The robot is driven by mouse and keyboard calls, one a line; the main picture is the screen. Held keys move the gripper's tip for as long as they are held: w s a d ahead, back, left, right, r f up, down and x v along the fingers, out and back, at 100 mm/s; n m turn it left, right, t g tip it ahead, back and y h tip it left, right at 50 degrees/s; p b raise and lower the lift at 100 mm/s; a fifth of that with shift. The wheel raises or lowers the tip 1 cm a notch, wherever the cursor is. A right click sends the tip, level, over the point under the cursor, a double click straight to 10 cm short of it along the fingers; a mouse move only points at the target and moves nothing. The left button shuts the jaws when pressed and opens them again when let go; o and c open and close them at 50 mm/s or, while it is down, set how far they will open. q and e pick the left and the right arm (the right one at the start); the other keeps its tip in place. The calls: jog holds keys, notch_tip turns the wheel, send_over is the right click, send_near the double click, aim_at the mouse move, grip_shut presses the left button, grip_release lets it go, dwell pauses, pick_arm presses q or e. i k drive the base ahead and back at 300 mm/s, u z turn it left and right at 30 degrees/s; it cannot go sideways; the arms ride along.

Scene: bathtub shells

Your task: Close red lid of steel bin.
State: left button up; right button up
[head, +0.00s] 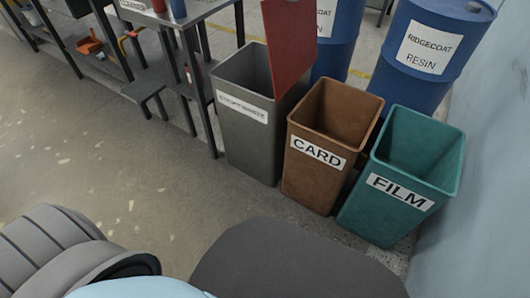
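The steel bin (245,135) is a tall grey bin at the left of a row of three, with a white label on its front that I cannot read clearly. Its top is open and the dark inside shows. Its red lid (290,42) stands up, tilted steeply, along the bin's right side; its upper end is cut off by the top of the picture. Neither of my grippers shows in the head view. Nothing is seen touching the lid.
A brown CARD bin (311,180) and a teal FILM bin (384,217) stand right of it, both open. Blue drums (421,84) stand behind. A metal workbench (190,14) is at the left, a pale wall (480,170) at the right. Floor (150,170) in front is clear.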

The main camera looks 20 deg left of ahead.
aim_at(290, 25)
jog(key=u, duration=1.05)
jog(key=i, duration=0.75)
jog(key=z, duration=0.75)
